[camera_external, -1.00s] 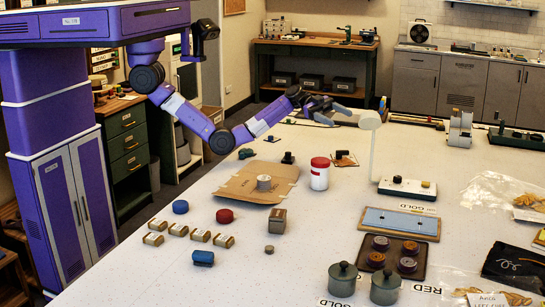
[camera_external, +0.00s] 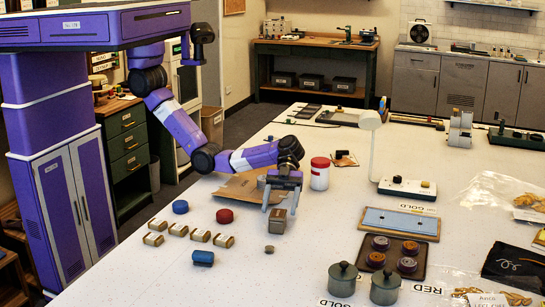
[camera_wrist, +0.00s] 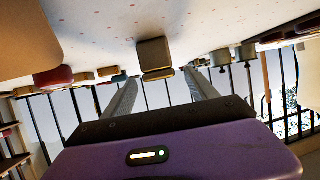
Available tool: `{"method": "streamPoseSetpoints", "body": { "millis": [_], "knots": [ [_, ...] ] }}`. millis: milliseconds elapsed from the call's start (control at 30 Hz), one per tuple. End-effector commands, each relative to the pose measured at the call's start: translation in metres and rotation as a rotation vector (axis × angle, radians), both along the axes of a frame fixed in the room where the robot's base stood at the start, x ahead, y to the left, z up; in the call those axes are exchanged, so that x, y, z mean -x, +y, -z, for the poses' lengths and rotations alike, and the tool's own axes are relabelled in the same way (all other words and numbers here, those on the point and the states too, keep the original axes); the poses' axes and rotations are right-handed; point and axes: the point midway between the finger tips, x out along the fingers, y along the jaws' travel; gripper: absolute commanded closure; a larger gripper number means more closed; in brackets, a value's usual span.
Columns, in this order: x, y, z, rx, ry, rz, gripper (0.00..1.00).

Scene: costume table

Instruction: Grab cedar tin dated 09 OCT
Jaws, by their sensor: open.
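A small box-shaped tin (camera_external: 277,222) with a grey-brown front stands upright on the white table. Several small tan tins with pale labels (camera_external: 200,235) lie in a row to its left. No date can be read on any of them, so I cannot tell which is dated 09 OCT. My gripper (camera_external: 281,209) is open, low over the table, just behind and above the single tin. In the wrist view, this tin (camera_wrist: 154,54) shows ahead, between the lines of the two fingers (camera_wrist: 161,76). Nothing is held. Whether a finger touches it cannot be told.
Cardboard (camera_external: 236,187) lies behind my gripper, with a red-lidded white jar (camera_external: 320,175) to the right. Two lidded pots (camera_external: 343,280) stand in front.

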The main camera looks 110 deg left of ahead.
Motion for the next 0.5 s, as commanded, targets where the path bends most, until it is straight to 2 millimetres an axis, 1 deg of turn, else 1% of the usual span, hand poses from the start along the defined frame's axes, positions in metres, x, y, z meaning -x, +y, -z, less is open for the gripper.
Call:
{"method": "streamPoseSetpoints", "body": {
  "millis": [33, 200, 300, 500],
  "knots": [
    [-0.001, -0.009, 0.001, 0.0, 0.004, 0.004, 0.33],
    [-0.005, -0.028, 0.009, 0.0, 0.001, 0.001, 0.33],
    [-0.006, -0.032, 0.012, 0.0, 0.0, 0.0, 0.33],
    [-0.006, -0.032, 0.013, 0.0, -0.001, 0.0, 0.33]
  ]
}}
